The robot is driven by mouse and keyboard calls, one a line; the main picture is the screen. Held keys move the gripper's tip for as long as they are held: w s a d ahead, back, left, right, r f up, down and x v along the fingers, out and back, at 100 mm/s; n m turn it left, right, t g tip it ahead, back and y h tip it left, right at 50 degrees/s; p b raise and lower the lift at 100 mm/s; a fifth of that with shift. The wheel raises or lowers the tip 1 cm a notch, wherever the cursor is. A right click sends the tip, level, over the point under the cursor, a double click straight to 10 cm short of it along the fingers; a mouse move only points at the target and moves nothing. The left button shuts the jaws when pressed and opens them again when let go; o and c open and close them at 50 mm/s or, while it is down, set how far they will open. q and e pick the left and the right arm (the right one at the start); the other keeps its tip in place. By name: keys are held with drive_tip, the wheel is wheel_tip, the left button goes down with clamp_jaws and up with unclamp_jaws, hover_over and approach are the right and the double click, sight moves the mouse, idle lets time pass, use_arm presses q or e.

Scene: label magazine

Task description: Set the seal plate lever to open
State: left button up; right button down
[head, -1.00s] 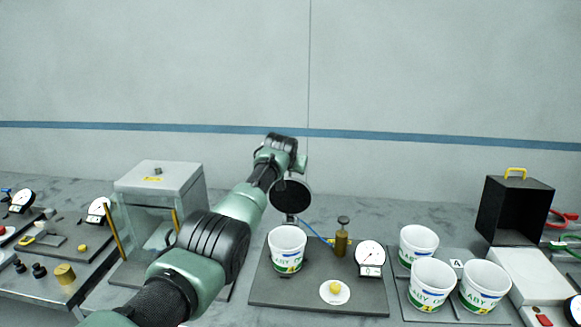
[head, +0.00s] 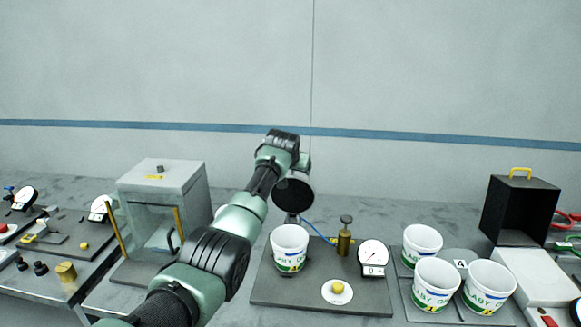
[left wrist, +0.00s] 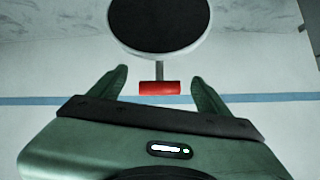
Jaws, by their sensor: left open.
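The seal plate (head: 294,194), a dark round disc, stands above the tub station in the head view. In the left wrist view its dark face and pale rim (left wrist: 160,22) fill the top middle. The lever (left wrist: 159,88) is a red bar on a short grey stem extending from the disc's rim. My left gripper (left wrist: 160,84) is open, its two green fingers on either side of the red bar with visible gaps. I cannot tell whether the bar lies at fingertip depth. The lever is not discernible in the head view. My right gripper is not in view.
A white tub (head: 289,248) stands on the dark base plate (head: 270,289) below the disc, near a brass fitting (head: 344,241) and a dial (head: 373,257). More tubs (head: 436,285) stand right. A clear-sided cabinet (head: 160,190) stands left of the arm.

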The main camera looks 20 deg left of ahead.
use_arm(q)
drive_tip(key=shift+b+v, duration=1.1)
drive_tip(key=shift+v, duration=1.75)
drive_tip(key=shift+s+f, duration=0.1)
drive_tip(key=shift+f, duration=0.05)
